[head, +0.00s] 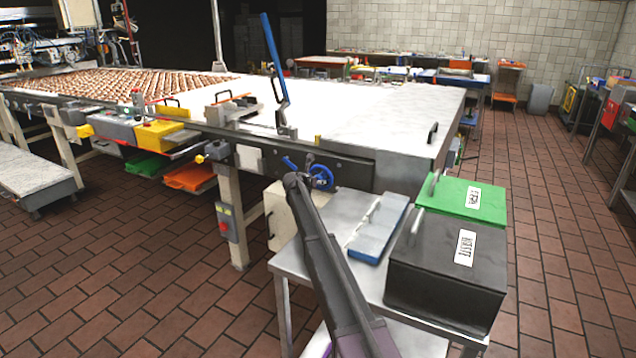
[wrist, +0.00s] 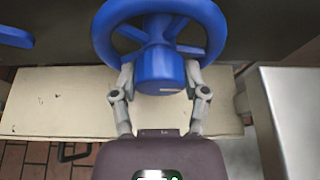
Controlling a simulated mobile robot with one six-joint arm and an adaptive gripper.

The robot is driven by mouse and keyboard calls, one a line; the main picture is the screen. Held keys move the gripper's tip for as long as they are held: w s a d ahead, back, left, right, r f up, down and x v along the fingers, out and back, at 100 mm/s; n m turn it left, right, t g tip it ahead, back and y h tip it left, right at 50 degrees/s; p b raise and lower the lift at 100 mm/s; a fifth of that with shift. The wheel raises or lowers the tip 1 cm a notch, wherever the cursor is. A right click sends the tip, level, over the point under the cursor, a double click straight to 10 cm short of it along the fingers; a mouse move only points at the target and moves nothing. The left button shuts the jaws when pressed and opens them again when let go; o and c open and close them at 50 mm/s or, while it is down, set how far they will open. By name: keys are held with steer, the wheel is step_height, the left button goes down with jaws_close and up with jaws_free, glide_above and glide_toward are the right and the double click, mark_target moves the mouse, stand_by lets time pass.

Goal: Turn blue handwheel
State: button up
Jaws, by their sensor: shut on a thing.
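The blue handwheel (head: 321,177) is mounted on the dark side rail of the long white machine table. In the wrist view the handwheel (wrist: 101,38) shows its round rim, spokes and a thick central hub. My gripper (wrist: 160,82) has one finger on each side of the hub, below the rim, and is shut on the hub. In the head view my arm hides the gripper's fingers and part of the area left of the wheel.
A cream box (wrist: 60,100) sits below the wheel. A blue lever (head: 273,55) rises above the machine table.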

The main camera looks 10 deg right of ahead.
steer(key=m+t+y, duration=0.1)
steer(key=m, duration=0.1)
steer(key=m+y+b, duration=0.1)
steer(key=m, duration=0.1)
steer(key=shift+s+d+f+t, duration=0.1)
steer(key=shift+d+t, duration=0.05)
steer(key=shift+t, duration=0.25)
steer(key=m+t+y+b, duration=0.1)
steer(key=m, duration=0.2)
steer(key=shift+m+t+b, duration=0.35)
steer(key=shift+m+t, duration=0.05)
steer(key=shift+y, duration=0.3)
steer(key=o, duration=1)
steer(key=shift+o, duration=0.7)
